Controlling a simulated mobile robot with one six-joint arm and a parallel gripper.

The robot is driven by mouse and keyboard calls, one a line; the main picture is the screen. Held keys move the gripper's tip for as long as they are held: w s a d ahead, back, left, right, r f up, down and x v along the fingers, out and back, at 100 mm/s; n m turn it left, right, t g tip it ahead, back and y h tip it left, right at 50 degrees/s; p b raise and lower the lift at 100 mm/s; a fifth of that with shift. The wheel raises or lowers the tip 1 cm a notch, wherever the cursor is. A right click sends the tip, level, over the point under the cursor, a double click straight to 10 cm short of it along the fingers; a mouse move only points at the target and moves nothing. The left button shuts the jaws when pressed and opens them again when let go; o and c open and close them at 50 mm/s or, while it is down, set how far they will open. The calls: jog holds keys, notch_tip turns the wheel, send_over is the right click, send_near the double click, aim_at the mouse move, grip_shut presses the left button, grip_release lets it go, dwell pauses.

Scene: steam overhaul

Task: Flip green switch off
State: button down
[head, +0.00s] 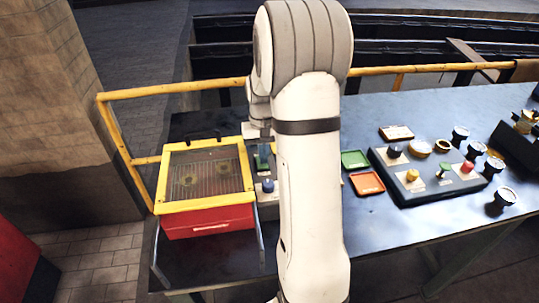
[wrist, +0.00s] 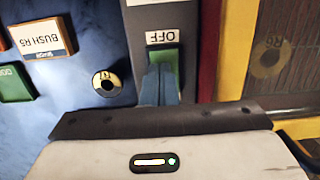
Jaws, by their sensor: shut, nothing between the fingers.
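The green switch (wrist: 166,57) sits on a dark panel in the wrist view, beside a white label reading OFF (wrist: 166,36). My gripper (wrist: 160,72) is shut and empty, its two blue-grey fingers together. The fingertips overlap the near part of the switch in the picture; I cannot tell whether they press on it. The fingers hide part of the switch, so its tilt is unclear. In the head view my arm covers much of this area, and a small greenish patch (head: 262,158) shows just left of it, beside the yellow-framed red box.
The red box with a yellow-framed lid (head: 208,222) stands left of the switch in the head view. Green (head: 355,159) and orange (head: 367,183) trays and a control box (head: 430,178) with several knobs lie right of my arm.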

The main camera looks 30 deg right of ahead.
aim_at(265, 167)
jog(key=shift+w+d, duration=0.1)
jog(key=shift+w, duration=0.2)
jog(key=shift+r, duration=0.3)
notch_tip(265, 167, up, 13)
jog(key=s+p, duration=0.1)
jog(key=s, duration=0.1)
jog(key=shift+a+r+p, duration=0.2)
jog(key=shift+a+p, duration=0.1)
jog(key=shift+a, duration=0.05)
jog(key=shift+s, duration=0.1)
jog(key=s+a+n+t, duration=0.3)
jog(key=s+a+t, duration=0.1)
jog(key=s+a, duration=1)
jog(key=s, duration=0.4)
jog(key=shift+s+f+n, duration=0.15)
jog(key=shift+f+n, duration=0.1)
jog(key=shift+n, duration=0.05)
